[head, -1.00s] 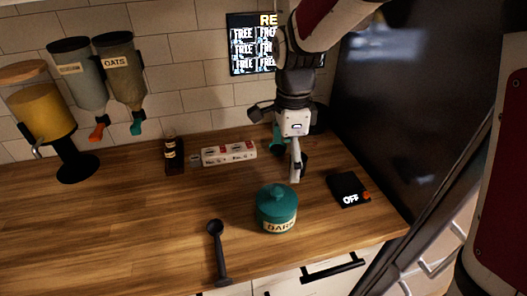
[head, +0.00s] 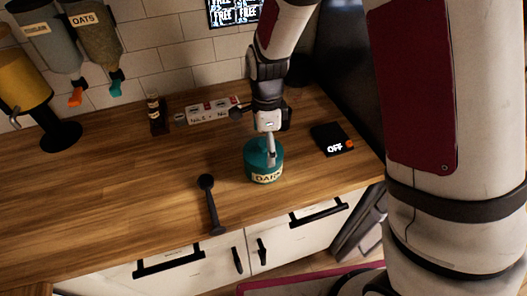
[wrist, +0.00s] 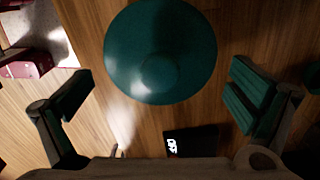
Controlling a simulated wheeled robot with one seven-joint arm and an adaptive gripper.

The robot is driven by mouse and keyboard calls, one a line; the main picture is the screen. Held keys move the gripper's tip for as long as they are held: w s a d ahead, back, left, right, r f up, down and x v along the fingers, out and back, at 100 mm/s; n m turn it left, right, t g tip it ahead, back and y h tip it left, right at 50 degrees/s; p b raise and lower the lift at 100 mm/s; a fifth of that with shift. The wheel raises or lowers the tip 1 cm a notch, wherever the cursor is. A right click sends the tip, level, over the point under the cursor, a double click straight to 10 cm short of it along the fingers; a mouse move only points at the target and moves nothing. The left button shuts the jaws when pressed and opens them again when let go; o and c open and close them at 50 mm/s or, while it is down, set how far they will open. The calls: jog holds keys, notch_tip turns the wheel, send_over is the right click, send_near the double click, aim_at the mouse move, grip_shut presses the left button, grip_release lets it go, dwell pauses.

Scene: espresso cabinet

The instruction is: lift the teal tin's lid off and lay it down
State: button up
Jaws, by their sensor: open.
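The teal tin (head: 264,172) stands upright on the wooden counter, its label facing the front. Its round teal lid (head: 257,148) is on top, partly hidden by my gripper in the head view. In the wrist view the lid (wrist: 160,30) is seen from above, with a round knob (wrist: 161,74) in its middle. My gripper (head: 271,160) is over the tin, pointing down. In the wrist view my gripper (wrist: 160,95) is open, one finger on each side of the lid, with gaps between fingers and lid. Nothing is held.
A black scale reading OFF (head: 332,139) lies right of the tin. A dark scoop (head: 210,203) lies to its left. The counter's left part (head: 100,190) is clear.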

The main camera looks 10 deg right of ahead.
jog(key=shift+f, duration=0.95)
jog(key=c, duration=0.6)
jog(key=shift+c, duration=0.4)
